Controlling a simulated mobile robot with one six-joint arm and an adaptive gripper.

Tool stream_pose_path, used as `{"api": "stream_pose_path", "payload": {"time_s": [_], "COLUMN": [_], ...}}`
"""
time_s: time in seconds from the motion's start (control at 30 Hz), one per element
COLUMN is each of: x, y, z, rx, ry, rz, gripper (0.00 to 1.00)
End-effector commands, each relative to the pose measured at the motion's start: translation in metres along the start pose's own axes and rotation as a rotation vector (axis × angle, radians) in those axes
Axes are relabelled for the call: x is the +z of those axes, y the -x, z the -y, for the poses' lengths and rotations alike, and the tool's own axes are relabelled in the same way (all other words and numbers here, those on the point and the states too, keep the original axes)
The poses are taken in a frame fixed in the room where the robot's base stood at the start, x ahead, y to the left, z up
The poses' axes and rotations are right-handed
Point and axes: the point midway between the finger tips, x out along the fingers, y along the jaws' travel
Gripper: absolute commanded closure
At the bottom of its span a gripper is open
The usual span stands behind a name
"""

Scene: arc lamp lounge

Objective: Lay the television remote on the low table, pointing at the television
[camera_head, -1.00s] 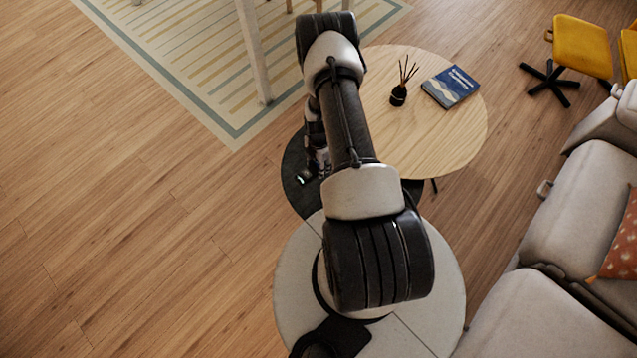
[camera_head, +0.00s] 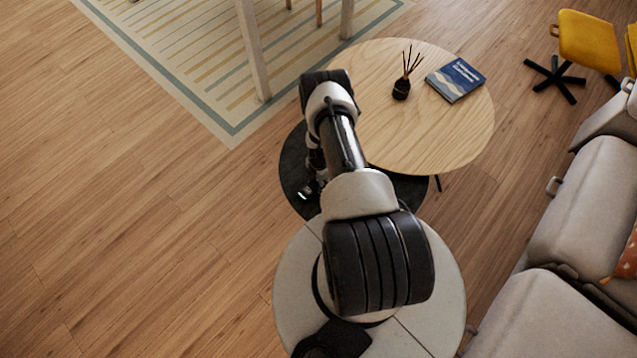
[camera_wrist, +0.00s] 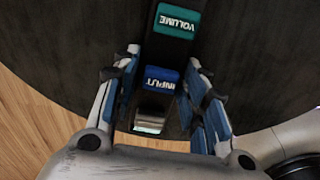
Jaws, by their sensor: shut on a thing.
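The remote (camera_wrist: 186,98) is dark, with a teal VOLUME button and a blue INPUT button. In the wrist view it lies lengthwise between the blue-padded fingers of my gripper (camera_wrist: 160,82), which is shut on it. In the head view my gripper (camera_head: 309,186) is over the dark round surface, left of the wooden table; my arm partly hides it. The low table (camera_head: 440,135) is round pale wood. A dark round surface (camera_head: 293,165) lies beside and partly under it; it also fills most of the wrist view (camera_wrist: 270,60). No television shows.
A grey sofa (camera_head: 585,215) and yellow chair (camera_head: 585,40) are to the right. A striped rug (camera_head: 190,45) and table legs lie behind. Left floor is clear.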

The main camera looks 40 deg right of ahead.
Motion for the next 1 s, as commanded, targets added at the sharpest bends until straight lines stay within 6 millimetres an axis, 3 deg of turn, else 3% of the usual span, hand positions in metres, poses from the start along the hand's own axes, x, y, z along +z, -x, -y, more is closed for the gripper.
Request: {"api": "stream_pose_path", "payload": {"time_s": [0.37,0.4,0.67,1.0], "x": [0.0005,0.0005,0.0005,0.0007], "y": [-0.0039,-0.0038,-0.0035,-0.0020], "z": [-0.0008,-0.0008,-0.0009,-0.0012], "rx": [0.001,0.001,0.001,0.002], "ry": [0.000,0.000,0.000,0.000], "rz": [0.001,0.001,0.001,0.001], "gripper": [0.88,0.58,0.41,0.40]}}
